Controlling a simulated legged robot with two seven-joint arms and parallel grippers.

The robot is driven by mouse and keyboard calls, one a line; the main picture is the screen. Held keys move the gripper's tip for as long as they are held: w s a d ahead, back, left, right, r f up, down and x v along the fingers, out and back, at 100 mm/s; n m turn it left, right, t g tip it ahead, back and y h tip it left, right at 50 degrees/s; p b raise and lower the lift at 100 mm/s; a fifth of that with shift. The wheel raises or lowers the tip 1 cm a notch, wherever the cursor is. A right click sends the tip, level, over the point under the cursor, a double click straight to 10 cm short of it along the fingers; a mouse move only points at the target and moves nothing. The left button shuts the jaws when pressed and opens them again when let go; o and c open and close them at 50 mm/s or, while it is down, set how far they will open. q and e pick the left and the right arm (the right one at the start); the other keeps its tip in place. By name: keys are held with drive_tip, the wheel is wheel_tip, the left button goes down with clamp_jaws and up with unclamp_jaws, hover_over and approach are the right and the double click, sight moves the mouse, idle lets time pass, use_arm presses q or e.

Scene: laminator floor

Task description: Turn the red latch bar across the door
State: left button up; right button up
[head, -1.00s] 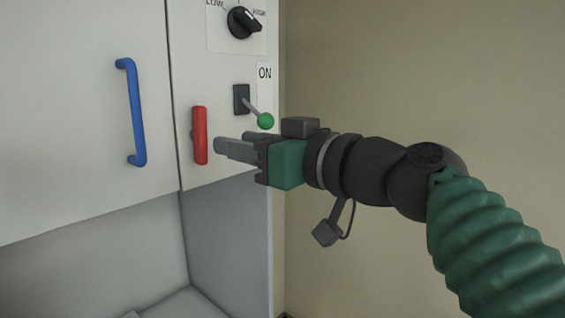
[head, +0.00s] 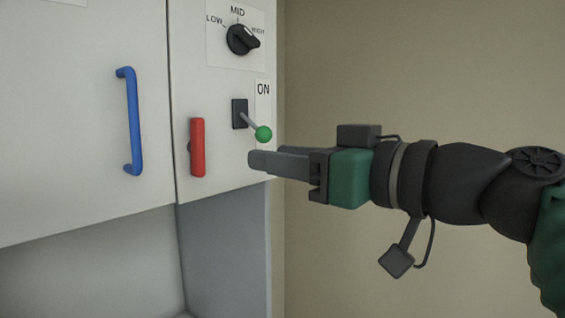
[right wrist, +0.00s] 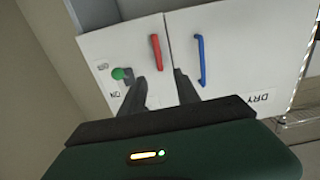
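The red latch bar (head: 198,148) stands upright on the white panel, just right of the door seam. It also shows in the right wrist view (right wrist: 156,52), beyond the fingers. The door (head: 70,130), with its blue handle (head: 133,122), is left of the seam. The bar does not cross the seam. My right gripper (head: 260,161) is right of the bar, apart from it, with its fingers pointing left. In the right wrist view its two fingers (right wrist: 160,80) are spread with nothing between them. My left gripper is out of view.
A toggle switch with a green ball tip (head: 263,134) sticks out just above my right fingertips, by the ON label. A black dial (head: 242,40) is higher on the panel. Below the door is an open grey recess (head: 90,265). Right of the cabinet is plain wall.

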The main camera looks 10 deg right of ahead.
idle(0.4)
drive_tip(key=shift+b, duration=0.35)
drive_tip(key=b+v, duration=0.6)
drive_tip(key=v, duration=1)
drive_tip(key=shift+s+d, duration=0.25)
drive_tip(key=shift+s, duration=0.05)
drive_tip(key=shift+w+r, duration=0.1)
